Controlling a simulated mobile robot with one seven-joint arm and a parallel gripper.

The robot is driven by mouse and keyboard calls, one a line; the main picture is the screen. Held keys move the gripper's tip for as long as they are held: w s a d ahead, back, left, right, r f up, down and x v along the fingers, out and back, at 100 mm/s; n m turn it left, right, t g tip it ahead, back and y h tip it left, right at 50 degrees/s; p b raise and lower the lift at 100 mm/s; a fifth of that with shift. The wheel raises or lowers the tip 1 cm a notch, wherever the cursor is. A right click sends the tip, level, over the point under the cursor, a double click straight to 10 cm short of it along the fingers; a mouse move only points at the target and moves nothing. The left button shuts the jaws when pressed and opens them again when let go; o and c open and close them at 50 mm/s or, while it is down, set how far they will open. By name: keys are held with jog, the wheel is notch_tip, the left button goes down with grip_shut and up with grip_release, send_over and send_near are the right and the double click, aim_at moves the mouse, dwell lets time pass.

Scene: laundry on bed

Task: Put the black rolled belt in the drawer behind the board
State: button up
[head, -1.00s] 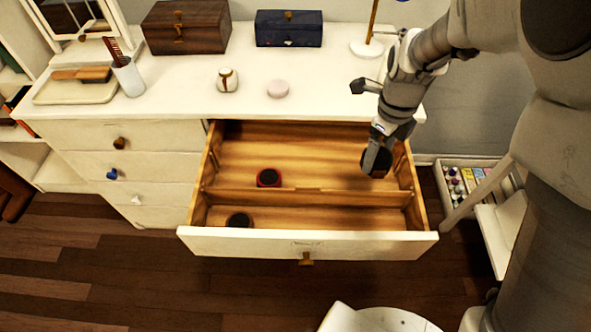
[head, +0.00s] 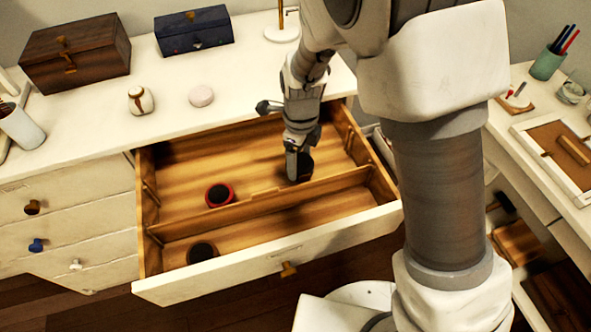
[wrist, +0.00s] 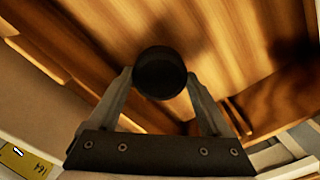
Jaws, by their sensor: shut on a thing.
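The open wooden drawer (head: 268,258) has a low divider board (head: 262,202) running across it. My gripper (head: 297,172) is over the compartment behind the board, right of its middle. It is shut on a black rolled belt (head: 305,166), which shows as a dark round shape between the fingers in the wrist view (wrist: 160,72). The belt appears low in the drawer; whether it touches the floor I cannot tell. A red-rimmed dark roll (head: 219,195) lies left of it in the same compartment. Another black roll (head: 201,252) lies in the front compartment.
The white dresser top (head: 165,100) holds a brown box (head: 75,55), a blue box (head: 193,31), a small jar (head: 140,100) and a pink round item (head: 201,96). A desk with a framed board (head: 560,150) stands at right.

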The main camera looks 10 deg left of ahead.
aim_at(300, 162)
jog(key=shift+f+b, duration=0.5)
jog(key=shift+f, duration=1.3)
jog(key=shift+f, duration=0.1)
jog(key=shift+f, duration=0.15)
jog(key=o, duration=1.3)
